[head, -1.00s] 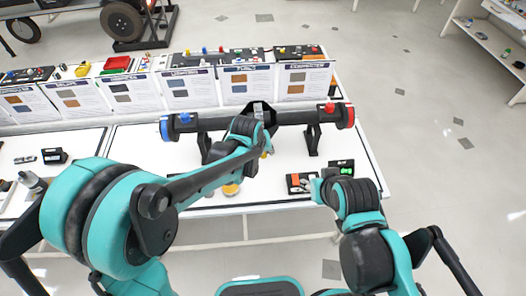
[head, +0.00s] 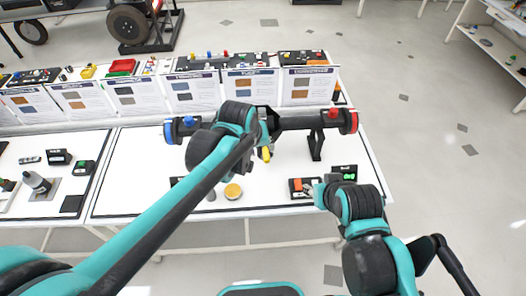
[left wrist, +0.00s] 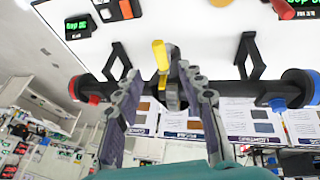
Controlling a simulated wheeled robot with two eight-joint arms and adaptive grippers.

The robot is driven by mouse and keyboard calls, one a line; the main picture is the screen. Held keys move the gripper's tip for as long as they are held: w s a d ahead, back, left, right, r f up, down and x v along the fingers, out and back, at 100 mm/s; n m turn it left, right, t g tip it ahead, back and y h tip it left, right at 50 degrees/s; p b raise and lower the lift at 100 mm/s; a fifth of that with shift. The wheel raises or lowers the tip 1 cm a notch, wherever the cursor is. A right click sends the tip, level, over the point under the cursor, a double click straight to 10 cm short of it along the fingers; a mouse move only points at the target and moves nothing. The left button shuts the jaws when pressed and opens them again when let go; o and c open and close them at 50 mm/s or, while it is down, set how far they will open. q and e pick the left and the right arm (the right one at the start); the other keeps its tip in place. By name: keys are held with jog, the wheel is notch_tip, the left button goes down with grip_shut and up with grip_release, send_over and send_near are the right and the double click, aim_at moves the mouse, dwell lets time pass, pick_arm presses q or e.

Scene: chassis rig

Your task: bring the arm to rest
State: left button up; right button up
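My left arm comes in from the left in the head view and reaches over a black bar (head: 290,122) with a blue end and a red end. My left gripper (head: 265,143) is at the middle of the bar, mostly hidden by its own wrist. In the left wrist view the left gripper (left wrist: 161,80) has its two fingers spread apart. A yellow lever (left wrist: 160,55) and the bar's dark middle part show between and beyond the fingertips; contact cannot be told. My right gripper (head: 316,190) is low at the right, beside a small orange-marked box; its fingers are too small to read.
The bar rests on black stands (head: 315,146) on a white table (head: 135,170). A round yellow-orange piece (head: 233,191) and a box with a green display (head: 345,172) lie near the front edge. Printed cards (head: 250,88) line the back. Floor at the right is clear.

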pick_arm(q)
jog(key=shift+s+a+r, duration=0.1)
jog(key=shift+s+r, duration=0.05)
jog(key=shift+r, duration=0.25)
jog(key=shift+a, duration=0.1)
jog(key=s+a+f+t+y+b, duration=0.1)
jog(key=s+a+f+b, duration=0.1)
jog(key=s+a, duration=0.5)
jog(key=s+a+f+t+y+b, duration=0.1)
jog(key=s+a+f+b, duration=0.1)
jog(key=s+a, duration=0.5)
jog(key=a+f, duration=0.1)
jog(key=a, duration=0.5)
jog(key=shift+s+a+f+m+t+y+b, duration=0.2)
jog(key=shift+a+f+m+t+y+b, duration=0.1)
jog(key=shift+a+b, duration=0.1)
